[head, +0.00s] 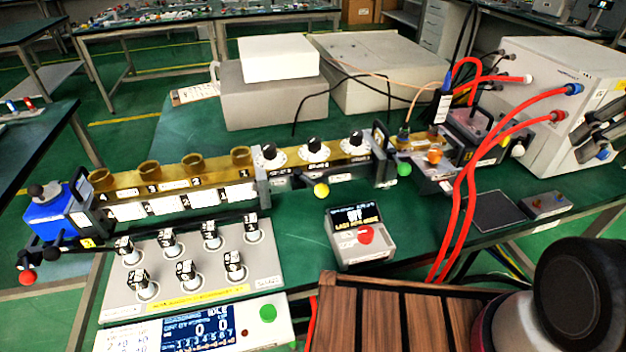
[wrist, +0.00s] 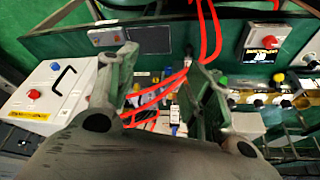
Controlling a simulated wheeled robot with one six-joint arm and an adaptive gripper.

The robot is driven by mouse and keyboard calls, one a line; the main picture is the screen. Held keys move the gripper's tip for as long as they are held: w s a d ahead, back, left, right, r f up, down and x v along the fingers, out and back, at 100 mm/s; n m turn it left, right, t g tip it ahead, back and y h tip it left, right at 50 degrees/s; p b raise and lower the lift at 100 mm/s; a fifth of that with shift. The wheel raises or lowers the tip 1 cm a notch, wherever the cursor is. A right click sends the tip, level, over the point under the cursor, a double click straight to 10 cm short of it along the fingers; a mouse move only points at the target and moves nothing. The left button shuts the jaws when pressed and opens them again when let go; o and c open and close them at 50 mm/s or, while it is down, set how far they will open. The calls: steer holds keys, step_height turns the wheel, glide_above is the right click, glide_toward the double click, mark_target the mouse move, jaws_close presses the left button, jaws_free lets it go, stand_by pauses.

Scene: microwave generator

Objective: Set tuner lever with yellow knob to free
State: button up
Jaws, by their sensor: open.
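The yellow knob (head: 321,190) shows in the head view as a ball at the front of the brass waveguide bench, below the black-topped tuner dials (head: 314,149). Its lever is small, and I cannot read its setting. In the wrist view a small yellow ball (wrist: 278,77) near the right side appears to be the same knob. My gripper (wrist: 162,60) shows in the wrist view with its two fingers spread apart and nothing between them. It is well to the left of the yellow ball there. The gripper is not visible in the head view.
A green knob (head: 404,169) is right of the yellow one, and a red knob (head: 27,278) is far left. A display box with a red button (head: 366,236) stands just in front. Red cables (head: 467,185) hang at the right, and also cross between my fingers' background in the wrist view.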

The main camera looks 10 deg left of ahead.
steer(key=shift+c, duration=0.2)
steer(key=n+g+y, duration=0.2)
steer(key=n+g, duration=0.3)
steer(key=n, duration=0.2)
glide_above(322, 184)
steer(key=d, duration=0.1)
steer(key=f, duration=1.4)
steer(key=shift+w+d+f, duration=0.1)
steer(key=shift+w, duration=0.25)
steer(key=f, duration=0.4)
steer(key=a+f, duration=0.1)
steer(key=f, duration=0.2)
steer(key=shift+s, duration=0.3)
steer(key=shift+c, duration=0.5)
